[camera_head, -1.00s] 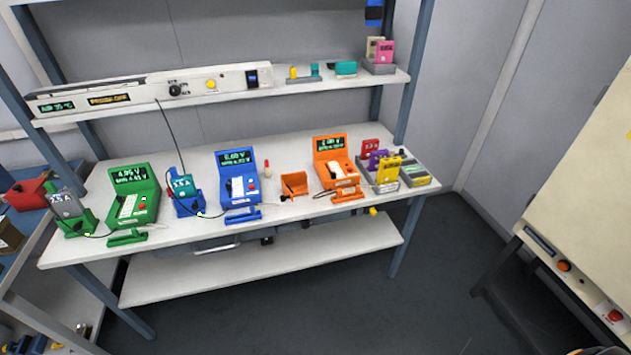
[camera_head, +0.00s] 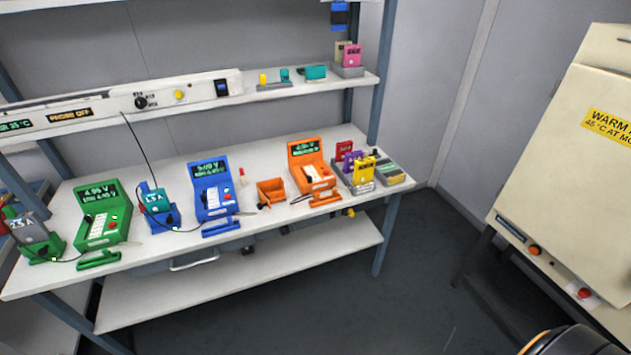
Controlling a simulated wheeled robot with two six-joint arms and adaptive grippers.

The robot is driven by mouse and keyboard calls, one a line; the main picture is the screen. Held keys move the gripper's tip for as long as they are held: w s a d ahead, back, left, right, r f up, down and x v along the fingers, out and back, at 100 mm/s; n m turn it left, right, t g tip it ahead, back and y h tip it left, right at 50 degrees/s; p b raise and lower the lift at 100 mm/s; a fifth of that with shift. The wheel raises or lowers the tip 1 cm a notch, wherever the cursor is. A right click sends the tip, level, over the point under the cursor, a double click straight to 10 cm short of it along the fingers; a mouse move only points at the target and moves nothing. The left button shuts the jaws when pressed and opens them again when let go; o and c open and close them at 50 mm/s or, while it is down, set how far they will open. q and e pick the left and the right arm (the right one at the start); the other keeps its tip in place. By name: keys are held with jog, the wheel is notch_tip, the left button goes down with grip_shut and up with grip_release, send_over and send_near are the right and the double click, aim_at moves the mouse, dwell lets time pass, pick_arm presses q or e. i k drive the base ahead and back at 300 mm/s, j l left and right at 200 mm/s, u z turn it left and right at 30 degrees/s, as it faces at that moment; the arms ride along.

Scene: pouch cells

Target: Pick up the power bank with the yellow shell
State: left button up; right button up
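The power bank with the yellow shell (camera_head: 363,170) stands upright at the right end of the workbench. It is at the front of a grey rack (camera_head: 372,186), beside a purple power bank (camera_head: 351,160) and in front of a red one (camera_head: 344,150). The rack hides its lower end. Neither of my grippers is in view.
On the bench (camera_head: 150,247) stand an orange tester (camera_head: 312,165), a blue tester (camera_head: 212,188) and a green tester (camera_head: 102,212). A shelf (camera_head: 280,92) runs above. A cream cabinet (camera_head: 565,180) stands at the right. Dark floor (camera_head: 415,255) is clear between bench and cabinet.

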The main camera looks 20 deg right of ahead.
aim_at(364, 168)
jog(key=i+l+u, duration=0.1)
jog(key=l, duration=0.25)
jog(key=i+l+u, duration=0.1)
jog(key=i+l, duration=0.2)
jog(key=i+l+u, duration=0.15)
jog(key=l, duration=0.25)
jog(key=i+l+u, duration=0.1)
jog(key=l, duration=0.25)
jog(key=i, duration=0.1)
